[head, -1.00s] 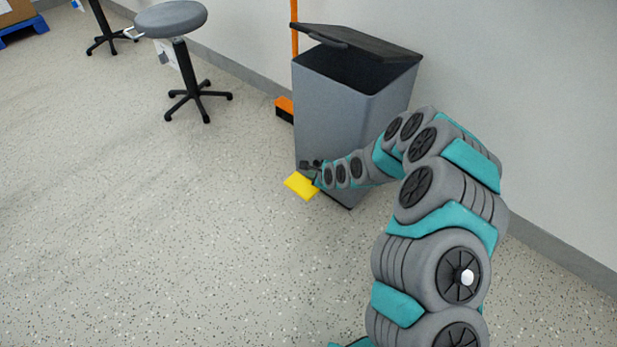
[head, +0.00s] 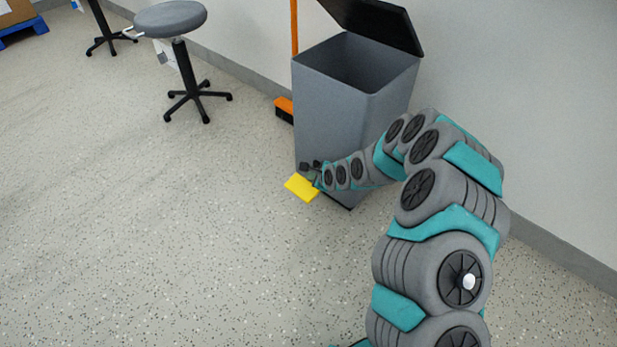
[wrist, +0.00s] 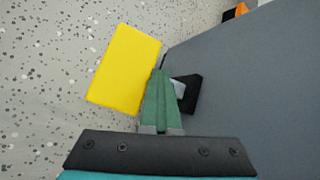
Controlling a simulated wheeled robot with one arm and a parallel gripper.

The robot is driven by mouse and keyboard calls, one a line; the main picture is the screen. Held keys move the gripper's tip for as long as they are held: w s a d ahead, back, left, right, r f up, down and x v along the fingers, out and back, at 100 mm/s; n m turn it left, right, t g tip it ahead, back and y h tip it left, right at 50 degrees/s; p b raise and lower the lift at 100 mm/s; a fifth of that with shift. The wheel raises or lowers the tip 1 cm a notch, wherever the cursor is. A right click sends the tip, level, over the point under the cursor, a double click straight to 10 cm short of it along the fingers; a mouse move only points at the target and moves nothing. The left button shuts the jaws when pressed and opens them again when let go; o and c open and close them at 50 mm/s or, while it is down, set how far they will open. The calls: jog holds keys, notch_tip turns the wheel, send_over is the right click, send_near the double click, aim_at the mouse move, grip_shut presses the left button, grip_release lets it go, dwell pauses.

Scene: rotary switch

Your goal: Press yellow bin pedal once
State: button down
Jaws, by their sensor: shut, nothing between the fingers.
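The grey bin (head: 345,125) stands against the wall, and its black lid (head: 377,22) is raised wide, showing the dark inside. The yellow pedal (head: 301,187) sticks out low at the front of the bin near the floor. My gripper (head: 314,178) is down at the pedal's right end, beside the bin front. In the wrist view the pedal (wrist: 127,69) lies just left of the green fingertips of my gripper (wrist: 161,75), which are together with nothing between them. Whether the fingertips touch the pedal I cannot tell.
A grey stool (head: 172,20) stands on the floor to the left. An orange broom (head: 285,108) leans at the wall left of the bin. The speckled floor (head: 170,230) in front is clear. The wall is close behind the bin.

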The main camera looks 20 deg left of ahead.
aim_at(310, 182)
jog(key=shift+s+a+f+b, duration=0.1)
jog(key=shift+s+f+b, duration=0.1)
jog(key=shift+f+b, duration=0.2)
jog(key=shift+s+a+f+b, duration=0.1)
jog(key=shift+s+f+b, duration=0.15)
jog(key=shift+f, duration=0.2)
dwell(0.5)
jog(key=shift+r, duration=0.1)
jog(key=shift+a+r+p, duration=0.15)
jog(key=shift+r+p, duration=0.4)
jog(key=shift+r, duration=1.5)
jog(key=shift+w+r, duration=0.1)
jog(key=shift+w, duration=0.15)
jog(key=shift+d+r, duration=0.1)
jog(key=shift+d, duration=0.1)
jog(key=shift+w+r+p, duration=0.15)
jog(key=shift+r+p, duration=1.15)
jog(key=shift+r, duration=1.2)
jog(key=shift+d, duration=0.1)
